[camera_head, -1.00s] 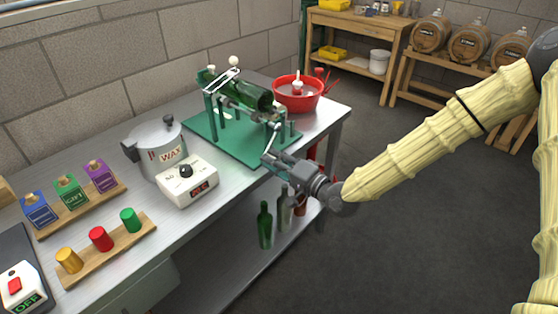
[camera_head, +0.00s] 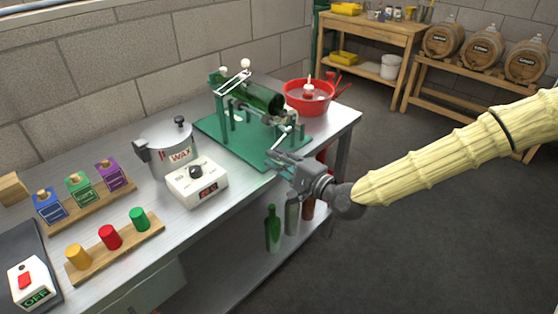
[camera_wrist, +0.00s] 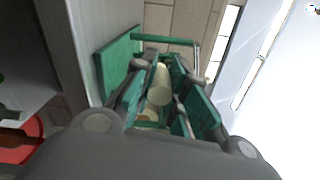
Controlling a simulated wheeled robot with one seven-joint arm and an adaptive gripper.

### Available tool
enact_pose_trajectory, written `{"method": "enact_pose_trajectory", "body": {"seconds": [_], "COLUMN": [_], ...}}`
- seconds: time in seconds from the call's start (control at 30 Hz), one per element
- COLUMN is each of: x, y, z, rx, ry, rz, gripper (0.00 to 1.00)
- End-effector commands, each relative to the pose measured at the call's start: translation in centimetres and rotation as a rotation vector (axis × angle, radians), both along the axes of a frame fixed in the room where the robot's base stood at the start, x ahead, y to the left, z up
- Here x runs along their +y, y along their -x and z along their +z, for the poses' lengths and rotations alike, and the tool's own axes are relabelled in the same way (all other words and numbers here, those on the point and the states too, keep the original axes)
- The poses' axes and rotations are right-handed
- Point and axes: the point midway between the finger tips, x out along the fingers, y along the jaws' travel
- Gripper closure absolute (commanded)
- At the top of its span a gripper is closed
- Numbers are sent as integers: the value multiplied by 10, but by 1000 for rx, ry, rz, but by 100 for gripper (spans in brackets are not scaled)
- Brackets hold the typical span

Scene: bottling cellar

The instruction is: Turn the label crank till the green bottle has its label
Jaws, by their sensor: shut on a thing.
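The green bottle (camera_head: 262,98) lies on its side in the labelling machine (camera_head: 228,135), which has a green base on the bench. A pale arm with white knobs rests over the machine's left part. I cannot make out a label on the bottle. The label crank (camera_head: 283,138) is on the machine's front right side. My gripper (camera_head: 282,159) is at the crank's outer end, beyond the base's front edge. In the wrist view, my gripper (camera_wrist: 158,78) is shut on the pale, round crank handle (camera_wrist: 160,88). Its fingers partly hide the handle.
A red bowl (camera_head: 325,104) stands behind the machine. A wax pot (camera_head: 165,152) and a white dial box (camera_head: 212,187) stand to the left. Bottles stand on the shelf below. The floor at right is clear.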

Motion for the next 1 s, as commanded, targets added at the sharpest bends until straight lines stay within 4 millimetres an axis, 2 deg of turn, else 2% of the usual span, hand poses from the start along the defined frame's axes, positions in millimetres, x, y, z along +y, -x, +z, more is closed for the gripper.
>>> {"method": "enact_pose_trajectory", "body": {"seconds": [0.73,0.77,0.87,1.0], "x": [0,0,1,0], "y": [1,1,1,1], "z": [4,4,4,4], "rx": [36,36,36,35], "ry": [-34,-34,-34,-34], "rz": [-1,-1,-1,-1], "gripper": [100,84,66,65]}}
